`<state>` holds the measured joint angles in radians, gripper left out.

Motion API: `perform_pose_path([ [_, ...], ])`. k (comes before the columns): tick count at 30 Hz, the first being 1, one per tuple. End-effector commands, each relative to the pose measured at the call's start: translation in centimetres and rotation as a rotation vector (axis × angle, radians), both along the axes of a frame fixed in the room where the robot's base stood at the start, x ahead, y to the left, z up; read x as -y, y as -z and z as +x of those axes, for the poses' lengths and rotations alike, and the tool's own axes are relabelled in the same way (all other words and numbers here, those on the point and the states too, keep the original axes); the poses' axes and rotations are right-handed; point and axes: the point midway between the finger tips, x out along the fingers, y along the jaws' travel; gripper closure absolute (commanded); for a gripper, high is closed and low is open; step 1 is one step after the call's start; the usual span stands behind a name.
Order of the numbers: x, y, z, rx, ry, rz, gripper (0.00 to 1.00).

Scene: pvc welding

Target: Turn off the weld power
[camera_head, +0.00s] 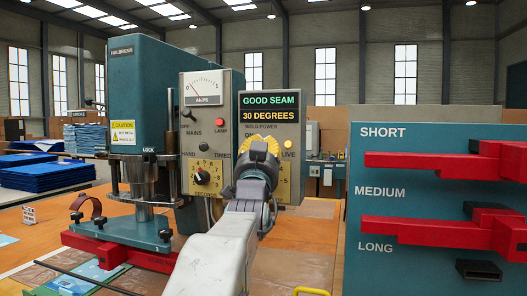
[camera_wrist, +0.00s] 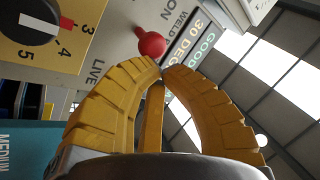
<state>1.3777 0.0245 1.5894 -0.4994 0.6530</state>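The WELD POWER label sits under the display (camera_head: 268,105) on the right part of the machine's panel, with part of an "ON" mark below it. In the wrist view a lever with a red ball end (camera_wrist: 151,43) stands out from the panel near the WELD and ON lettering. My gripper (camera_head: 262,144) is in front of this part of the panel and hides the lever in the head view. Its yellow fingers (camera_wrist: 162,69) come together at the tips, just short of the red ball. I cannot tell whether they touch it. The LIVE lamp (camera_head: 288,145) glows yellow.
The display reads GOOD SEAM, 30 DEGREES. Left on the panel are the MAINS switch (camera_head: 187,113), a red lamp (camera_head: 221,121) and a dial (camera_head: 202,177). A teal rack (camera_head: 400,262) with red bars stands close at right. Blue stacks (camera_head: 47,176) lie at left.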

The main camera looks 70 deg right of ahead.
Motion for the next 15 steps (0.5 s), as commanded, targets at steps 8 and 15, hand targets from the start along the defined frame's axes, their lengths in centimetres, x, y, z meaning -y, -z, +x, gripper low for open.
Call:
perform_pose_path([
  [8,-0.26,0.41,0.05,0.0,0.001,-0.029,1.0],
  [15,-0.39,0.55,0.07,0.001,0.002,-0.047,1.0],
])
